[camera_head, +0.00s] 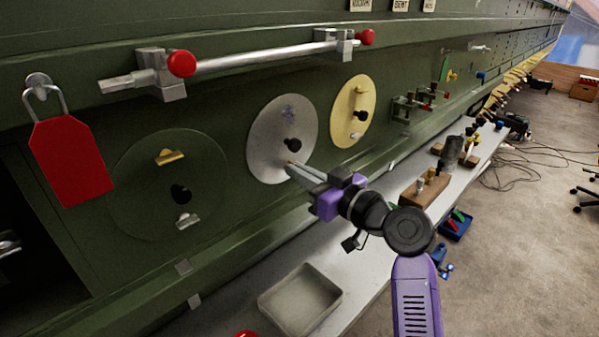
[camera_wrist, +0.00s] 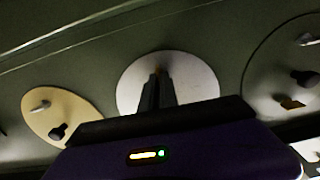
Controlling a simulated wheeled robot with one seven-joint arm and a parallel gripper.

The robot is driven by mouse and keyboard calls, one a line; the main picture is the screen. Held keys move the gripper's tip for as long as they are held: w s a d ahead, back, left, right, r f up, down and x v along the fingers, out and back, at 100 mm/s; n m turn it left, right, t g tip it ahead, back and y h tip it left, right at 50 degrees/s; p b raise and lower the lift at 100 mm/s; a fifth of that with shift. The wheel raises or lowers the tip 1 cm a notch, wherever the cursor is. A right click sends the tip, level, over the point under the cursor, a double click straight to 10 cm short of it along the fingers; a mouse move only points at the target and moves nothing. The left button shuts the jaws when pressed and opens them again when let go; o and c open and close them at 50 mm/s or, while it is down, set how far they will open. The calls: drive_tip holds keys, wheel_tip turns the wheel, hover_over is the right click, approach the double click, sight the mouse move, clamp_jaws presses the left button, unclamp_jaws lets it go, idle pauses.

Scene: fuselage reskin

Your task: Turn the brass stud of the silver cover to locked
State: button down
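The silver cover (camera_head: 268,130) is a round disc on the green fuselage wall, between a dark green cover and a yellow one. It also shows in the middle of the wrist view (camera_wrist: 195,80). A black knob (camera_head: 291,145) sits near its middle, and a faint purple mark (camera_head: 288,112) is above that. My gripper (camera_head: 291,167) reaches the lower part of the silver cover, its fingers close together. A small brass bit, apparently the stud (camera_wrist: 157,68), shows at the fingertips. The fingers hide most of it, so its angle and whether they grip it are unclear.
The dark green cover (camera_head: 140,190) and the yellow cover (camera_head: 345,112) flank the silver one. A bar with red knobs (camera_head: 250,60) runs above, and a red tag (camera_head: 68,160) hangs left. Below, a ledge holds a grey tray (camera_head: 300,300) and a wooden block (camera_head: 424,189).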

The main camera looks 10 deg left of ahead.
drive_tip(key=m+p, duration=0.2)
drive_tip(key=m, duration=0.6)
drive_tip(key=m+p, duration=0.3)
drive_tip(key=m, duration=0.6)
drive_tip(key=shift+w+d+f, duration=0.15)
drive_tip(key=shift+w, duration=0.05)
drive_tip(key=shift+m, duration=0.4)
drive_tip(key=c, duration=1.6)
unclamp_jaws()
